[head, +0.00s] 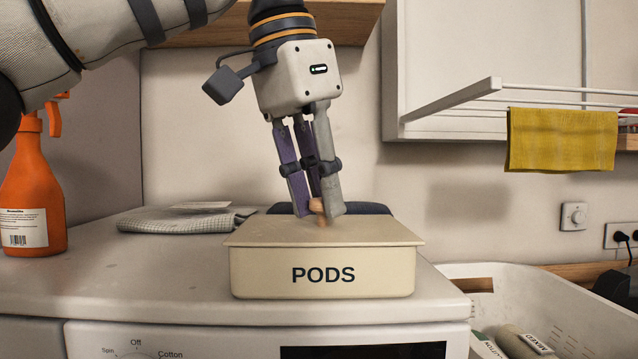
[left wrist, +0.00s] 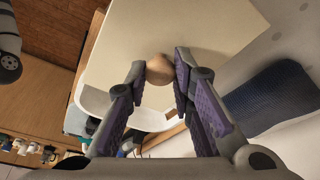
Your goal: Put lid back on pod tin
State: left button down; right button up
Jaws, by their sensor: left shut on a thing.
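The cream pod tin (head: 322,274), marked PODS, stands on the white washing machine top. Its flat cream lid (head: 270,230) lies level over the tin's opening and overhangs the sides slightly. No clear gap shows at the front, but I cannot tell whether it is fully seated. My left gripper (head: 320,208) points down from above and is shut on the lid's round wooden knob. In the left wrist view, the gripper (left wrist: 160,70) has the knob (left wrist: 158,70) between its fingertips, with the lid (left wrist: 185,30) behind. The tin's inside is hidden. My right gripper is not in view.
An orange spray bottle (head: 32,190) stands at the left. A folded grey cloth (head: 180,219) and a dark blue item (head: 372,208) lie behind the tin. A white laundry basket (head: 560,300) is at the right. A drying rack with a yellow towel (head: 562,140) hangs above it.

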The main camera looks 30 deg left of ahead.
pick_arm(q)
jog(key=c, duration=1.3)
grip_release()
jog(key=d+v, duration=0.1)
jog(key=v, duration=0.6)
jog(key=shift+a+r, duration=0.25)
jog(key=shift+a, duration=0.3)
